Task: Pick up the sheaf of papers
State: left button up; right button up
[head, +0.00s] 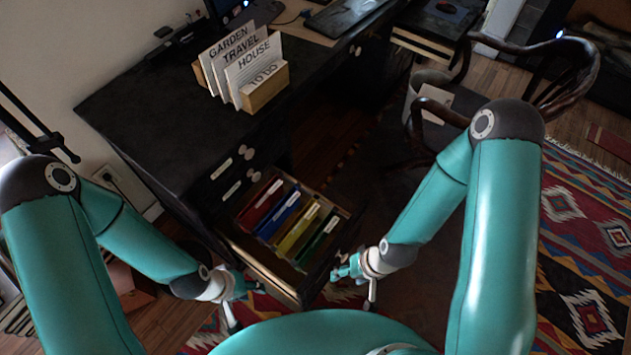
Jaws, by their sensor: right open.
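I cannot make out for certain which thing is the sheaf of papers. My right gripper (352,284) is open and empty, just right of the drawer front. Both grippers are well away from the sheets on the desk.
The open drawer (262,271) holds red, blue, yellow and green folders (283,218). A wooden holder (265,88) with upright labelled cards stands on the desk. A wooden chair (575,75) stands at the right, by a patterned rug (590,235).

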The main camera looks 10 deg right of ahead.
aim_at(250, 64)
jog(key=u, duration=0.35)
jog(key=k, duration=1.35)
jog(key=z, duration=0.4)
jog(key=i, duration=1)
jog(key=u, duration=0.05)
